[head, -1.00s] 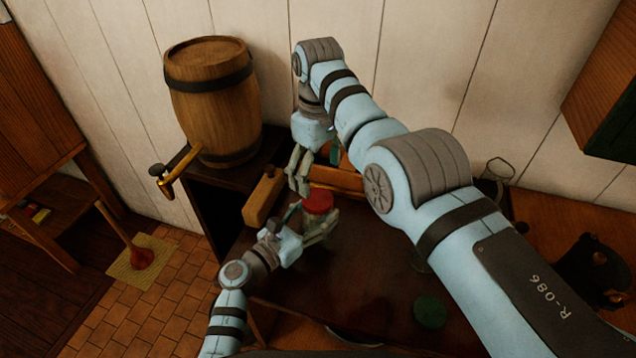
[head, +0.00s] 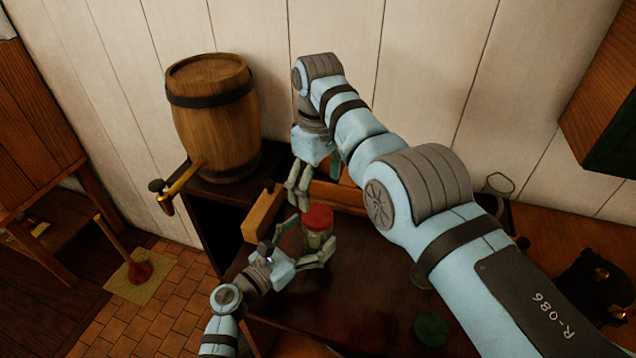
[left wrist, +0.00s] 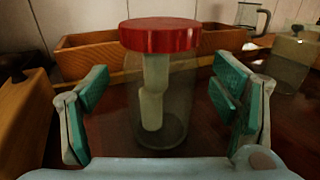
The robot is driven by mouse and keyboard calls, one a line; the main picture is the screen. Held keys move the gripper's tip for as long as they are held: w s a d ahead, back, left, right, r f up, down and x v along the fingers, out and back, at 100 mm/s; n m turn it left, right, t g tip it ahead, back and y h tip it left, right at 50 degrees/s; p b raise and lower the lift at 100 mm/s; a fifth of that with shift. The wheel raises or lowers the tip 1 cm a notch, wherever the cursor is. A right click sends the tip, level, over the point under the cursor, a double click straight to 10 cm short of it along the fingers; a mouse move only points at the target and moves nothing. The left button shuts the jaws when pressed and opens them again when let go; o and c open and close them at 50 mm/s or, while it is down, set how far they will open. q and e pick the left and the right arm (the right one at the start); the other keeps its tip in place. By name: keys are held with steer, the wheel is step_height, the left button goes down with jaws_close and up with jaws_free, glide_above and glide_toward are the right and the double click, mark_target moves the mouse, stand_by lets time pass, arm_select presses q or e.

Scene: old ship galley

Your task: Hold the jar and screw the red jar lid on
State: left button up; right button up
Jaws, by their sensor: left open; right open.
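The glass jar (head: 318,239) stands upright on the dark counter, with the red lid (head: 318,216) sitting on its top. In the left wrist view the jar (left wrist: 172,105) and red lid (left wrist: 160,36) are large and central, and a pale upright shape shows through the glass. Whether the lid is screwed tight cannot be told. My left gripper (head: 299,254) is open beside the jar; in its wrist view the fingers are spread on both sides, apart from the glass. My right gripper (head: 299,194) is open and empty, pointing down just above and left of the lid.
A wooden tray (left wrist: 85,56) lies behind the jar. A wooden block (head: 262,213) is to the left. A barrel with a tap (head: 213,115) stands at the back left. A green lid (head: 431,329) lies at the front right. Another glass jar (left wrist: 290,62) stands to the right.

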arm_select(q)
steer(key=v, duration=1)
